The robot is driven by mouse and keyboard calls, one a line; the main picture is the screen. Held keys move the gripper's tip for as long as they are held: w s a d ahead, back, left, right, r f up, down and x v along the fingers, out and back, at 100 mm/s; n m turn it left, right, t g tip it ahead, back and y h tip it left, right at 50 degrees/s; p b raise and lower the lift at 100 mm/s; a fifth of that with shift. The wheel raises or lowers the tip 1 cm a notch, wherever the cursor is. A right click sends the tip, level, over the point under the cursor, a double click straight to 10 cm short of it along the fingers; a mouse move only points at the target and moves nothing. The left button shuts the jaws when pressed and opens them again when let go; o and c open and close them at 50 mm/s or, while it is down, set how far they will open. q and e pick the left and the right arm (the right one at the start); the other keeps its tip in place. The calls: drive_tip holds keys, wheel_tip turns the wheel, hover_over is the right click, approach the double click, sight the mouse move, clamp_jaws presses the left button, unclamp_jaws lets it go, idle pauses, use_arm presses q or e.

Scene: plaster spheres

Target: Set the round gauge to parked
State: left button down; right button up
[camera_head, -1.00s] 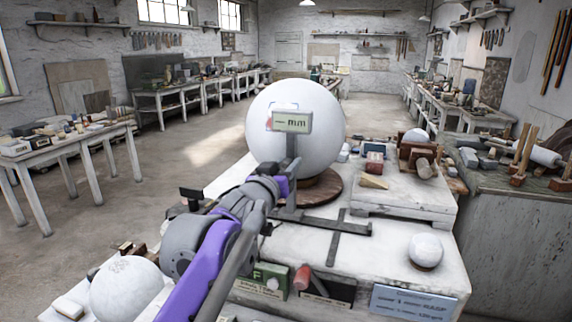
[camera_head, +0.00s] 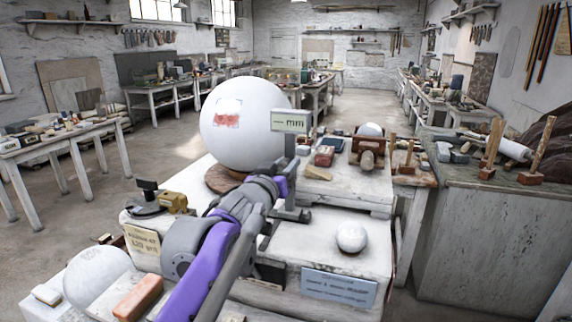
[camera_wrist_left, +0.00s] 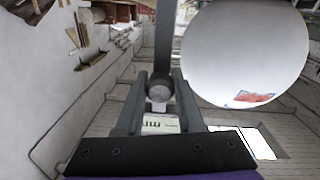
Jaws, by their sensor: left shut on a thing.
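The gauge (camera_head: 290,122) is a grey stand with a small display box reading "mm". My left gripper (camera_head: 288,180) is shut on it, at the upright. In the left wrist view, the fingers (camera_wrist_left: 159,92) close around a round grey knob in front of the dark upright (camera_wrist_left: 165,40). The big white plaster sphere (camera_head: 240,125), with a red patch on its face, rests on a round brown base (camera_head: 224,180). The gauge stands to the right of the sphere, apparently clear of it. My arm hides part of the gauge's foot. My right gripper is not in view.
A small white ball (camera_head: 351,236) sits on the bench (camera_head: 312,262), above a blue-grey label plate (camera_head: 339,287). A raised slab (camera_head: 345,196) holds a wooden wedge and blocks. A brass block (camera_head: 173,202) and another white sphere (camera_head: 97,277) are on the left.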

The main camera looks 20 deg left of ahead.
use_arm(q)
drive_tip(key=shift+d, duration=0.3)
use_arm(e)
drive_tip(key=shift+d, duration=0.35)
use_arm(q)
drive_tip(key=c, duration=0.9)
unclamp_jaws()
drive_tip(key=o, duration=0.3)
drive_tip(key=shift+d, duration=0.2)
drive_tip(key=shift+o, duration=0.2)
drive_tip(key=shift+a, duration=0.1)
